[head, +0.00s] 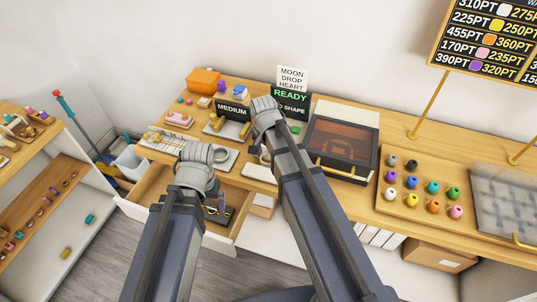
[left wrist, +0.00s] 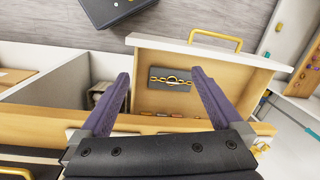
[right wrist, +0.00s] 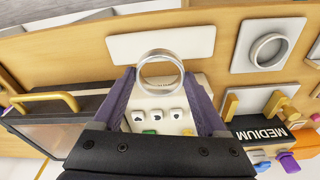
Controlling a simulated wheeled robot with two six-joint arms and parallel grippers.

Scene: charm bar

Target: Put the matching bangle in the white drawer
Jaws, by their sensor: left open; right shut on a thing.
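A second silver bangle (right wrist: 268,51) lies on a white pad (right wrist: 243,62) to the right in the right wrist view. Another white pad (right wrist: 128,48) is bare. The white drawer (left wrist: 268,59) is pulled open, with a gold handle; it shows at lower left in the head view (head: 133,211). My left gripper (left wrist: 160,73) is open and empty above the drawer.
A dark card with a gold chain bracelet (left wrist: 172,79) lies in the drawer. A MEDIUM sign (head: 232,109) and a READY display (head: 290,98) stand on the counter. A dark glass-topped box (head: 341,140) and several coloured pots (head: 433,187) are to the right.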

